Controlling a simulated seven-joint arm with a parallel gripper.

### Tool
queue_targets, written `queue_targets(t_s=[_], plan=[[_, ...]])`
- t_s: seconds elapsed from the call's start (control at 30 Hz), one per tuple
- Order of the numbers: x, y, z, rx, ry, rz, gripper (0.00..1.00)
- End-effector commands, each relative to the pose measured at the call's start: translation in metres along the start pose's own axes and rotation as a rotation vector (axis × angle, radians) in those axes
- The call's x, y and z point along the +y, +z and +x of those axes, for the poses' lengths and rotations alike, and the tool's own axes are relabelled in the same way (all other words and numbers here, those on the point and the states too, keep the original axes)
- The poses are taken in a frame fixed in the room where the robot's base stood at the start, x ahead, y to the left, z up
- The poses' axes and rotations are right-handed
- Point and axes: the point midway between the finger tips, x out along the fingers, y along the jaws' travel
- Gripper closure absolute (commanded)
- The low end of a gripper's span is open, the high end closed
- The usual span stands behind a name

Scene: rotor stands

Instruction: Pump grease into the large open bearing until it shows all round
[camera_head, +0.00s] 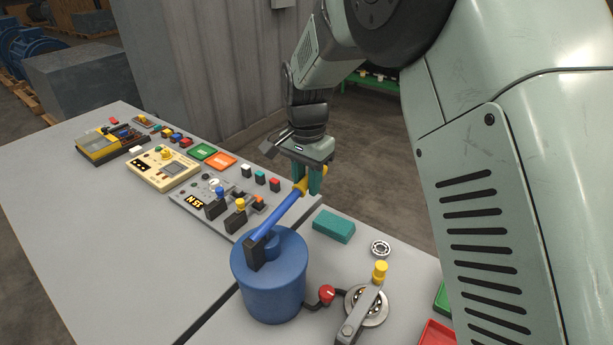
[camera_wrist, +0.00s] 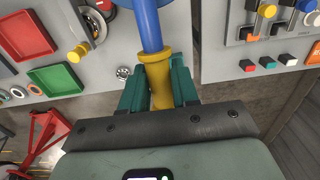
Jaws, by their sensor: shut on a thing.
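The blue grease pump (camera_head: 268,285) stands on the bench, with a blue lever (camera_head: 280,212) slanting up to the right from its top. My gripper (camera_head: 308,182) is shut on the yellow grip (camera_wrist: 158,78) at the lever's end, one teal finger on each side. The large open bearing (camera_head: 379,312) sits right of the pump, partly covered by a grey arm (camera_head: 357,318) with a yellow knob (camera_head: 380,270). A dark hose with a red knob (camera_head: 327,294) runs from the pump towards the bearing. I cannot tell how much grease shows round it.
A teal block (camera_head: 333,226) and a small bearing (camera_head: 380,248) lie behind the large bearing. A control panel (camera_head: 215,200) and instruments fill the bench's back left. The front left is clear.

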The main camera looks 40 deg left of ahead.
Motion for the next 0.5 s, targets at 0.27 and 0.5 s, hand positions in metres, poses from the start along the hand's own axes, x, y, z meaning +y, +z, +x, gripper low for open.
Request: queue_targets(t_s=[0.27, 0.5], plan=[[0.0, 0.003, 0.013, -0.007, 0.004, -0.003, 0.87], [0.0, 0.005, 0.024, -0.011, 0.006, -0.004, 0.88]])
